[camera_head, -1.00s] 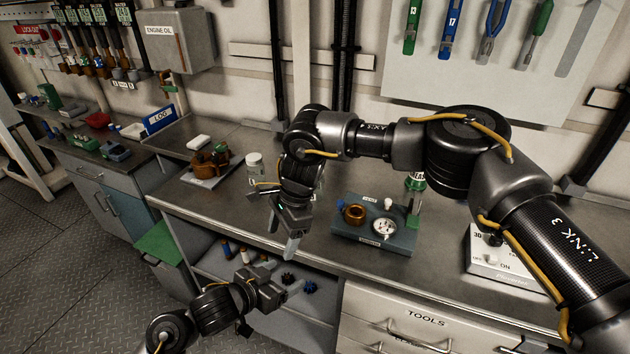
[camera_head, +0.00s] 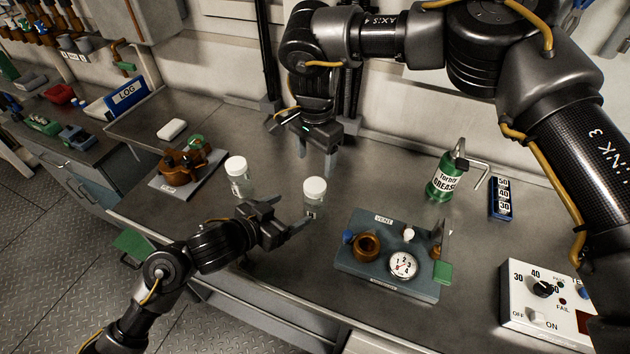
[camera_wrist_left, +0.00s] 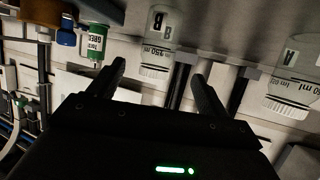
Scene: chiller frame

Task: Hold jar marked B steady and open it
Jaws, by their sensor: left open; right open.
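The jar marked B (camera_head: 314,200) is clear with a white lid on and stands upright on the bench. Its B label (camera_wrist_left: 160,30) shows in the left wrist view, where the jar appears upside down. My left gripper (camera_head: 289,214) is open beside this jar, on its near left side. In the left wrist view the jar lies ahead, between the lines of the open fingers (camera_wrist_left: 158,75); I see no contact. My right gripper (camera_head: 303,150) is open and empty, pointing down above and behind the jar. A similar lidded jar marked A (camera_wrist_left: 293,75) stands to the left (camera_head: 238,180).
A grey fixture (camera_head: 350,262) with a brass ring and gauge stands right of the jar. A green grease can (camera_head: 443,180) and a white control box (camera_head: 545,300) are farther right. A brown clamp-like device (camera_head: 185,165) is at left. The bench behind the jars is mostly clear.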

